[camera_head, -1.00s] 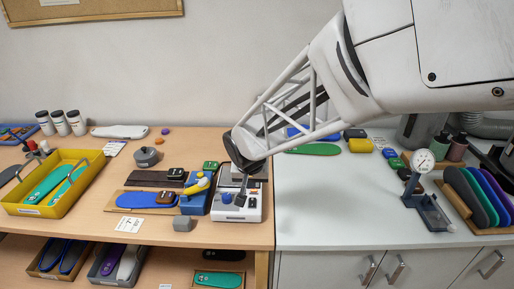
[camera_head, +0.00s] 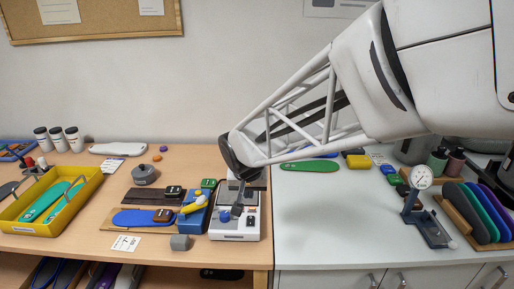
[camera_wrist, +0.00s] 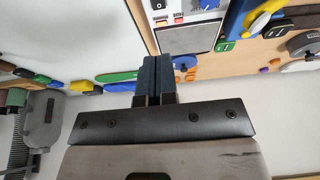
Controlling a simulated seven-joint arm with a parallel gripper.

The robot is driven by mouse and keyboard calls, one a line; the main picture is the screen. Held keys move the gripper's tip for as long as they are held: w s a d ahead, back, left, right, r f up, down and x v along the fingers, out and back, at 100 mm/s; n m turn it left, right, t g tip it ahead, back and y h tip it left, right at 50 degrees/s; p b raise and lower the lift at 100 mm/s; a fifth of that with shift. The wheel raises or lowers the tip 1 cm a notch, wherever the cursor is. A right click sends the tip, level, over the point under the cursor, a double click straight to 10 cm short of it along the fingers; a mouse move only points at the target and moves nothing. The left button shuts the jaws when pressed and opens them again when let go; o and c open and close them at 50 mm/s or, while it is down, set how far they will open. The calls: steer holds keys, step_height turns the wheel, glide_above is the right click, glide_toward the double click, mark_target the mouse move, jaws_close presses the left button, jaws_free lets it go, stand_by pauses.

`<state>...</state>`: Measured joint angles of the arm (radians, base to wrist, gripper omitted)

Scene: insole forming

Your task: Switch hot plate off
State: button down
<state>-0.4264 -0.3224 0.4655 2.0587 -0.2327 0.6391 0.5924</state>
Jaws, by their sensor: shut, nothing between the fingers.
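The hot plate (camera_head: 222,236) is a white box with a dark grey top plate, near the front right of the wooden table. A blue knob (camera_head: 225,216) and small dark controls are on its front panel. In the wrist view, the shut fingers (camera_wrist: 156,75) show beside the grey plate (camera_wrist: 187,40), and the panel with the blue knob (camera_wrist: 208,4) is cut off at the top edge. The switch position is too small to read.
A blue block with a yellow lever (camera_head: 193,208) stands close left of the hot plate. A grey cube (camera_head: 180,242) lies at the front. A yellow tray (camera_head: 38,228) is at far left. A dial gauge stand (camera_head: 424,200) is on the white counter, which has free room.

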steer(key=shift+w+r, duration=0.3)
steer(key=shift+w, duration=0.15)
steer(key=shift+f, duration=0.15)
glide_toward(250, 217)
steer(key=x, duration=0.5)
steer(key=shift+w+f, duration=0.1)
steer(key=shift+w, duration=0.15)
steer(key=shift+w+f, duration=0.1)
steer(key=shift+f, duration=0.65)
